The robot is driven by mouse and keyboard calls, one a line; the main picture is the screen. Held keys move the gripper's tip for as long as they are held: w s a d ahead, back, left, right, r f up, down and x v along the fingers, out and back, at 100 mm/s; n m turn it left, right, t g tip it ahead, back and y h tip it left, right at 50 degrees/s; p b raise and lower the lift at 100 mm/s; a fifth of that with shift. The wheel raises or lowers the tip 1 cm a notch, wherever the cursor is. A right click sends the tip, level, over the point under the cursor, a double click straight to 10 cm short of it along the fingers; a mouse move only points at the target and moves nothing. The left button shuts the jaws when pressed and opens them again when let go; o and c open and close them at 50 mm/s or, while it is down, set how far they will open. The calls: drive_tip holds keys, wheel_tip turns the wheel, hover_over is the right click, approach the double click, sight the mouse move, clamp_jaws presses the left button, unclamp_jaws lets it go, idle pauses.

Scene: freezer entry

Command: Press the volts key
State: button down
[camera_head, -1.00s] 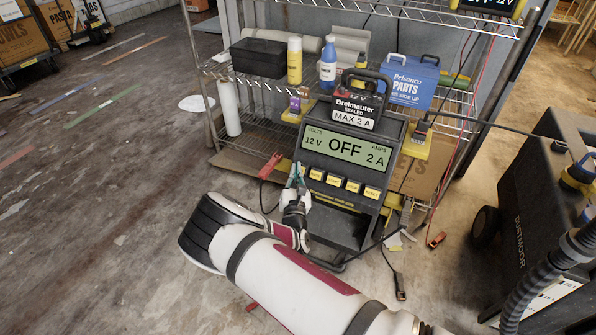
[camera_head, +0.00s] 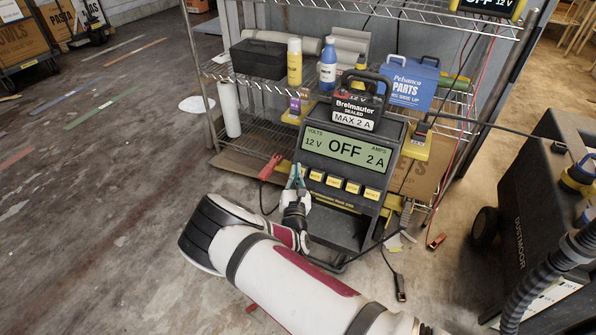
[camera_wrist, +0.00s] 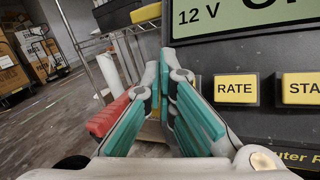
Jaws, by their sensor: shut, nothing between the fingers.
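The dark charger (camera_head: 338,160) has a display reading "12 V OFF 2 A" and a row of yellow keys below it. The leftmost key (camera_head: 316,175) has no legible label in the head view. In the wrist view the RATE key (camera_wrist: 236,89) and a key starting "STA" (camera_wrist: 302,89) show to the right of my fingers. No key labelled volts can be read; my fingers hide the panel left of RATE. My gripper (camera_head: 296,172) is shut and empty, its teal fingers pointing at the panel's left end. It also shows in the wrist view (camera_wrist: 168,75); contact cannot be told.
A black battery (camera_head: 357,104) stands on top of the charger. A red clamp (camera_head: 270,167) hangs left of my gripper. A wire shelf (camera_head: 262,85) with bottles stands behind. Cables lie on the floor at right. Open floor (camera_head: 100,200) is at left.

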drive_tip(key=shift+w, duration=0.1)
drive_tip(key=shift+w+d+f, duration=0.15)
drive_tip(key=shift+w+f, duration=0.05)
drive_tip(key=shift+w, duration=0.05)
idle(0.3)
drive_tip(key=shift+w+d+f+b, duration=0.15)
drive_tip(key=shift+w+f+b, duration=0.1)
drive_tip(key=shift+w+b, duration=0.1)
idle(0.8)
drive_tip(key=shift+s+r, duration=0.1)
drive_tip(key=shift+s+a+r+p, duration=0.25)
drive_tip(key=shift+s+r+p, duration=0.25)
drive_tip(key=shift+p, duration=0.4)
drive_tip(key=shift+s+f, duration=0.15)
drive_tip(key=s+r+p, duration=0.1)
drive_tip(key=s+a+p, duration=0.1)
drive_tip(key=s+r+p, duration=0.1)
drive_tip(key=s, duration=0.1)
drive_tip(key=shift+a+r+p, duration=0.25)
drive_tip(key=shift+r+p, duration=0.05)
drive_tip(key=shift+p, duration=0.1)
idle(0.5)
